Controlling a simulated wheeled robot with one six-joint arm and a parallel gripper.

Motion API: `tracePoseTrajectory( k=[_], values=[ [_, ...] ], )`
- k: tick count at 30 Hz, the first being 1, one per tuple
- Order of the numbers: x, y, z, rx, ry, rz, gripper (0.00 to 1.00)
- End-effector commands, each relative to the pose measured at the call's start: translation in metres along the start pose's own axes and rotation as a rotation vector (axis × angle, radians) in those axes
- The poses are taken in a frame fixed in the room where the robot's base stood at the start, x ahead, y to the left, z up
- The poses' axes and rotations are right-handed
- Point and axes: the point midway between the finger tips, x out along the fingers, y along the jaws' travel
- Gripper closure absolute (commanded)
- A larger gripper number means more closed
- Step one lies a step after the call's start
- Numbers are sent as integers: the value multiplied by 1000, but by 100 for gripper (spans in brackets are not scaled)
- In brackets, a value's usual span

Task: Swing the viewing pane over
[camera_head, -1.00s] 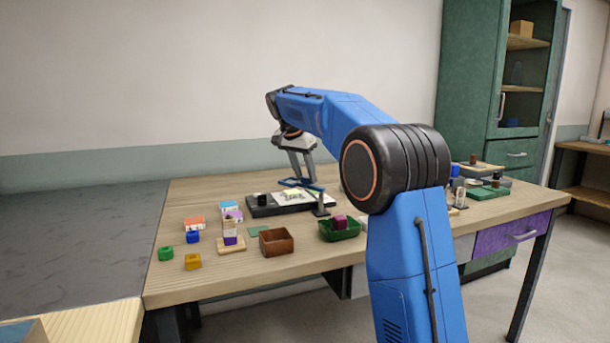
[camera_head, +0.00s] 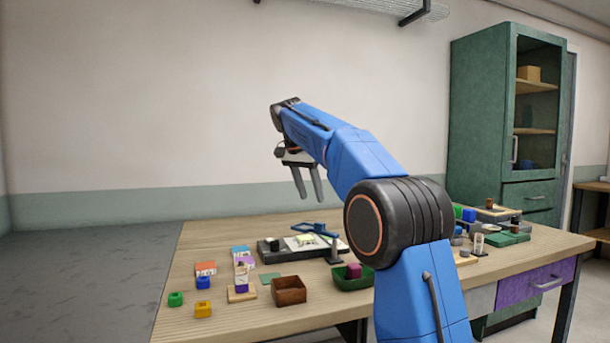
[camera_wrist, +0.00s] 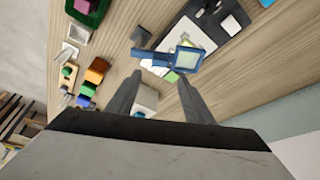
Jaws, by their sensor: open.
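The viewing pane (camera_head: 315,229) has a blue frame and stands out from a dark post (camera_head: 335,252) at the near right of a black board. In the wrist view the clear pane (camera_wrist: 187,58) shows with its blue arm reaching left. It lies across part of a white sheet (camera_head: 298,246) that carries a pale green item (camera_head: 305,239). My gripper (camera_head: 310,198) is open and empty, pointing down above the pane and clear of it. In the wrist view its two fingers (camera_wrist: 159,78) are apart, with the pane beyond their tips.
A black knob (camera_head: 274,244) sits on the board's left. In front stand a brown box (camera_head: 289,291), a green tray (camera_head: 352,283) with a magenta block, and several coloured blocks (camera_head: 203,309) to the left. More items crowd the table's right. A green cabinet (camera_head: 487,125) stands behind.

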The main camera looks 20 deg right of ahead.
Motion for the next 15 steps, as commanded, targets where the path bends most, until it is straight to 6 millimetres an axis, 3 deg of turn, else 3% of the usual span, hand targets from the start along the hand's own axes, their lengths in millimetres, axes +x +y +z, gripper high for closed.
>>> tracePoseTrajectory(
  k=[6, 15],
  values=[
    [-41, -1, 0, 1, 1, -2, 53],
    [-65, 0, 0, 0, 1, 0, 53]
  ],
)
